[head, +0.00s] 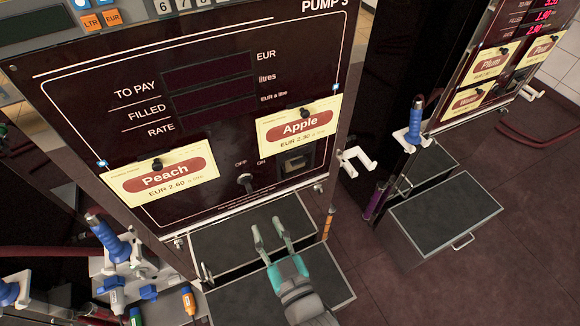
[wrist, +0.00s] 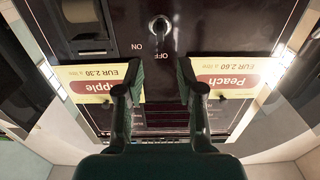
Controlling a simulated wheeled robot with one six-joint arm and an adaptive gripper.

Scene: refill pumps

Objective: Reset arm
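My gripper (head: 271,236) is in front of the lower part of the pump 3 panel (head: 100,80), above the grey-topped drawer box (head: 325,285). Its two fingers stand apart with nothing between them. In the wrist view my gripper (wrist: 160,85) is also open and empty, facing the panel. The OFF/ON switch (head: 245,181) is on the panel above and left of the fingertips; it also shows in the wrist view (wrist: 159,28). The fingers do not appear to touch it.
Peach (head: 165,177) and Apple (head: 300,125) cards hang on the panel. Blue-handled nozzles (head: 108,238) (head: 415,122) hang on white holders at left and right. Small bottles (head: 188,300) stand at lower left. A second pump (head: 490,60) and box (head: 445,215) stand right. Open floor (head: 500,280) lies at lower right.

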